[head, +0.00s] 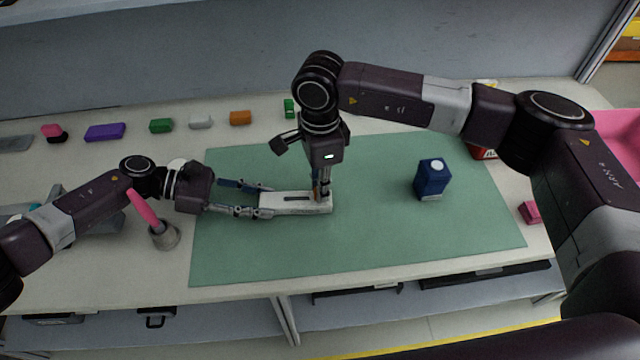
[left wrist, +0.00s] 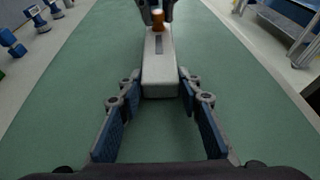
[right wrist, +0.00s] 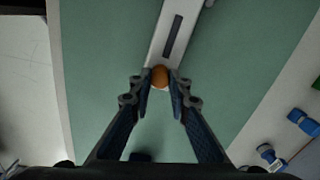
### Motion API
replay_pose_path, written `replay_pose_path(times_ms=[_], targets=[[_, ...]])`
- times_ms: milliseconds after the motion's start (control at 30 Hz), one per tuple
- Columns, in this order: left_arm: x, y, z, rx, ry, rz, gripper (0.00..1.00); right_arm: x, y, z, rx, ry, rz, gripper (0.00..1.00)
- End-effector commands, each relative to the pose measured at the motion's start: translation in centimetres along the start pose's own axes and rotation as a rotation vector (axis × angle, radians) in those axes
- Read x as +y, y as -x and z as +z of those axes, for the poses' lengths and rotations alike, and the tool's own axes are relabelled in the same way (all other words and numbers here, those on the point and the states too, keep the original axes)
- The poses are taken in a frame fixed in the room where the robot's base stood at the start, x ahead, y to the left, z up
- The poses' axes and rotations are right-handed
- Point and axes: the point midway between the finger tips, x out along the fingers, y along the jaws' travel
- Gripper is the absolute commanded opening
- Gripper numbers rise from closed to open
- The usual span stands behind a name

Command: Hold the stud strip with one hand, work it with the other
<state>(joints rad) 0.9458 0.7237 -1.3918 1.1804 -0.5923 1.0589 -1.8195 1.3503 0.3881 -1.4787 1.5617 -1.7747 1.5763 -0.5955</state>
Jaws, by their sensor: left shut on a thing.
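The stud strip (head: 290,209), a pale bar with a dark slot, lies on the green mat; it also shows in the left wrist view (left wrist: 158,75) and right wrist view (right wrist: 183,30). My left gripper (head: 267,200) is shut on its left end, one finger along each side. An orange-brown stud (right wrist: 159,77) stands at the strip's right end; it also shows in the left wrist view (left wrist: 158,17). My right gripper (head: 322,194) points down over that end, fingertips close on either side of the stud. Whether they press on it, I cannot tell.
A dark blue carton (head: 432,180) stands on the green mat (head: 390,240), right of the strip. Several coloured blocks, among them a purple one (head: 105,132), line the table's back. A grey holder (head: 164,236) with a pink-handled item stands near my left arm. The mat's front is clear.

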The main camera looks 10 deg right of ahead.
Motion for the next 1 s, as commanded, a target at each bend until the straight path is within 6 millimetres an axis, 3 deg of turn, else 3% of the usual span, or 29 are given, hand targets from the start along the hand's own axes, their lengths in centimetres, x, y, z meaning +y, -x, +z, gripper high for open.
replay_pose_path(times_ms=[567,1000], targets=[[0.0,0.0,0.0,0.001,0.0,0.0,0.0,0.0,0.5,0.0,0.0,0.0,-0.001,0.0],[0.0,0.0,0.0,0.0,0.0,0.0,0.0,-0.1,3.7,0.0,-0.001,0.0,-0.002,0.0]])
